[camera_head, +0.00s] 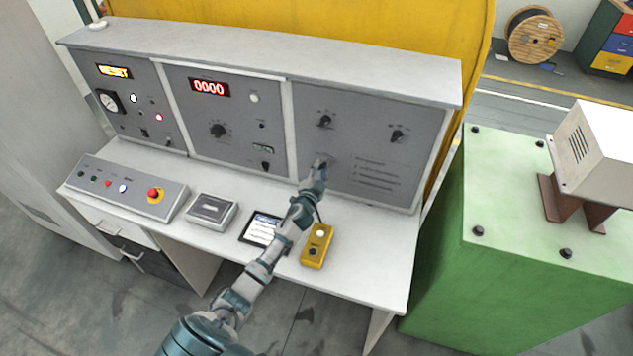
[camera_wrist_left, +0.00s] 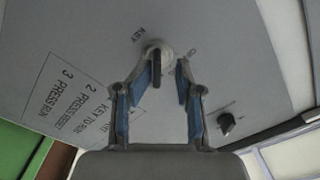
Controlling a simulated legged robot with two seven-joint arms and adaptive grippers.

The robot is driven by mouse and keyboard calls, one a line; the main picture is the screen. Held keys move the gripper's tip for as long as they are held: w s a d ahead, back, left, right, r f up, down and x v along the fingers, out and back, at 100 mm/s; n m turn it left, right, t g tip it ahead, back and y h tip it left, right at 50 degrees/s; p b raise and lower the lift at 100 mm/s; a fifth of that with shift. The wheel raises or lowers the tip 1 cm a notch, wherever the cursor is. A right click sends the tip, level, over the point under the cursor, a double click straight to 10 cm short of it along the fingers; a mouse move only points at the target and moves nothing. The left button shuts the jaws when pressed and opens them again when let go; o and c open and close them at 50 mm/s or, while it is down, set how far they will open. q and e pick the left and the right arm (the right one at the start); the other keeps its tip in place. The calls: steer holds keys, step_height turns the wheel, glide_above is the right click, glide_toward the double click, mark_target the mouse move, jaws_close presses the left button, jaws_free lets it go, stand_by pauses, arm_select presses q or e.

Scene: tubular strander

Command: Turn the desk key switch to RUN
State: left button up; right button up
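In the left wrist view, the desk key switch (camera_wrist_left: 157,66) is a dark upright key in a pale round collar, with "KEY" printed beside it. My left gripper (camera_wrist_left: 166,80) is open, with its blue-padded fingers on either side of the key. The left finger in that view is very close to the key; I cannot tell whether it touches. In the head view, my left gripper (camera_head: 319,167) is at the lower left of the right desk panel (camera_head: 375,110) and covers the key switch. The key's position marks are too unclear to read. My right gripper is not in view.
Black selector knobs (camera_head: 325,121) sit above the gripper; one also shows in the wrist view (camera_wrist_left: 226,123). An emergency stop (camera_head: 155,194) is on the left button box. A green cabinet (camera_head: 530,270) stands right.

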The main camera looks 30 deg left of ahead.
arm_select(q)
steer(key=v, duration=1)
steer(key=shift+f, duration=0.15)
